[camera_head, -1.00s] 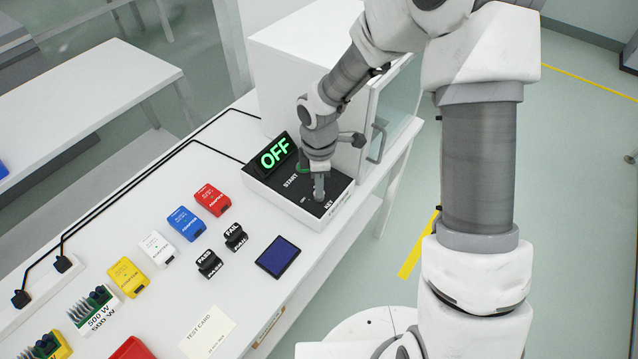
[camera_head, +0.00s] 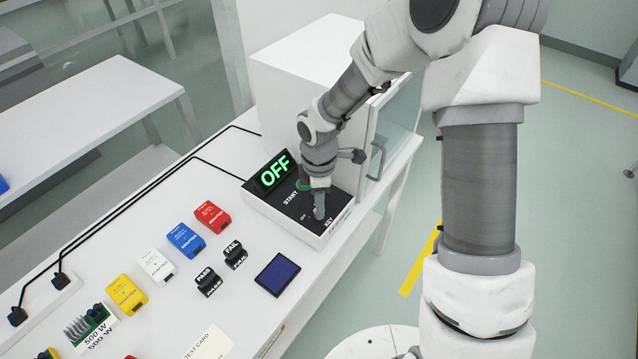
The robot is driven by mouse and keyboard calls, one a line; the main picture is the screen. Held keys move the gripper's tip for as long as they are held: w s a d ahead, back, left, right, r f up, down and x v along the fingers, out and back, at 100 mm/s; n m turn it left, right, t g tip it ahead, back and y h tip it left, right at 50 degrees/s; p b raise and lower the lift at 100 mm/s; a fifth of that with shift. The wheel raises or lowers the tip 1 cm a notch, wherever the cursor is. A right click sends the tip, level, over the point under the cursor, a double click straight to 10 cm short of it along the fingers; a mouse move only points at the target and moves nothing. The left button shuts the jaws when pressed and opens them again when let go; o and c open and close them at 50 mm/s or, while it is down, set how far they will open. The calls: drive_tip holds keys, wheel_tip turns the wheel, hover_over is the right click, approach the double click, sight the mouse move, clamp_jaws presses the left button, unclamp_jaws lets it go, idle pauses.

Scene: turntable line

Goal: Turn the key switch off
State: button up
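The control box (camera_head: 272,207) has a black top panel with a green START button (camera_head: 303,184) and a label reading KEY. Its display (camera_head: 275,172) shows OFF in green letters. My gripper (camera_head: 319,212) points down at the KEY spot on the panel. The key switch itself is hidden under or behind my gripper. I cannot tell whether the fingers are open or shut, or whether they touch the key.
A white cabinet with a glass door (camera_head: 390,125) stands behind the box. Red (camera_head: 212,216), blue (camera_head: 186,240), white (camera_head: 157,266) and yellow (camera_head: 126,294) adapters lie on the table, with PASS (camera_head: 208,281) and FAIL (camera_head: 235,255) stamps and a dark blue pad (camera_head: 275,275).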

wheel_tip(320, 180, up, 17)
drive_tip(key=p, duration=0.1)
drive_tip(key=shift+p, duration=0.4)
drive_tip(key=s+d+r+m+t, duration=0.2)
drive_tip(key=s+d+r+m, duration=0.4)
drive_tip(key=s+m, duration=0.3)
drive_tip(key=s+d+r+m+t, duration=0.3)
drive_tip(key=s+d+r+m, duration=0.3)
drive_tip(key=s+m, duration=0.3)
drive_tip(key=shift+s+d+r+m+t, duration=0.2)
drive_tip(key=shift+s+r+m+t, duration=0.05)
drive_tip(key=shift+s+m+t, duration=0.1)
idle(0.4)
